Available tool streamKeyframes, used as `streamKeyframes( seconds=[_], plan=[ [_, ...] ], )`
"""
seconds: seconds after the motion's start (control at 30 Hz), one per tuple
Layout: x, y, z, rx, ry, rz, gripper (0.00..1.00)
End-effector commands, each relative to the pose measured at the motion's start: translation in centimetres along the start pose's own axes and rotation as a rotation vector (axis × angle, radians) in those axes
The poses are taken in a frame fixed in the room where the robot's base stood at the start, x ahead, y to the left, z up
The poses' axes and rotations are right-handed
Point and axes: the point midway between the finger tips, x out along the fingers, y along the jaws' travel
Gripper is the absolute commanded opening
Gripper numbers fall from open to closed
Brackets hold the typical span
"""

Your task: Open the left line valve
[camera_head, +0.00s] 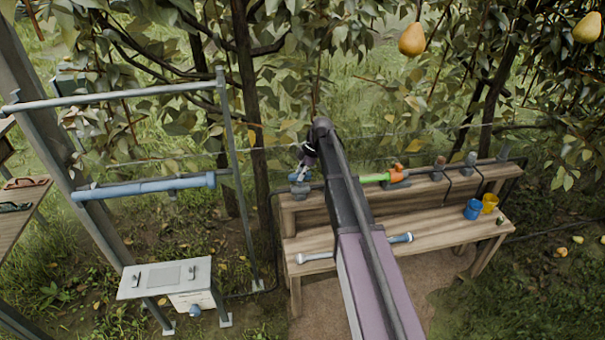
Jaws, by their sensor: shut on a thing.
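The left line valve (300,190) sits on the pipe at the left end of the wooden bench's back shelf. It has a grey body and a small blue handle (294,177). My gripper (302,173) points down at the valve from above, with its fingers at the blue handle. It is shut on the handle, though the contact is small and partly hidden. The handle's exact angle is too small to tell. My arm crosses the middle of the view and hides part of the pipe and bench to the right of the valve.
A green-handled valve with an orange part (397,174) and several grey fittings stand farther right on the shelf. A metal frame (240,190) stands left; branches hang behind.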

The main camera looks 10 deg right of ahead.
Motion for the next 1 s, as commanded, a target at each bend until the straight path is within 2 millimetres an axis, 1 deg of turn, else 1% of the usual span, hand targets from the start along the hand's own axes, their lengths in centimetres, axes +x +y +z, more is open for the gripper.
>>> streamKeyframes(
  seconds=[0.37, 0.4, 0.47, 0.5, 1.0],
  plan=[
    [0.05, -0.15, 0.00, -0.007, -0.002, -0.005, 0.00],
    [0.05, -0.15, 0.00, -0.007, -0.002, -0.004, 0.43],
    [0.05, -0.13, 0.00, -0.007, -0.002, -0.004, 0.61],
    [0.05, -0.12, 0.00, -0.006, -0.002, -0.004, 0.66],
    [-0.04, -0.03, -0.03, -0.005, -0.001, -0.002, 0.66]
  ],
)
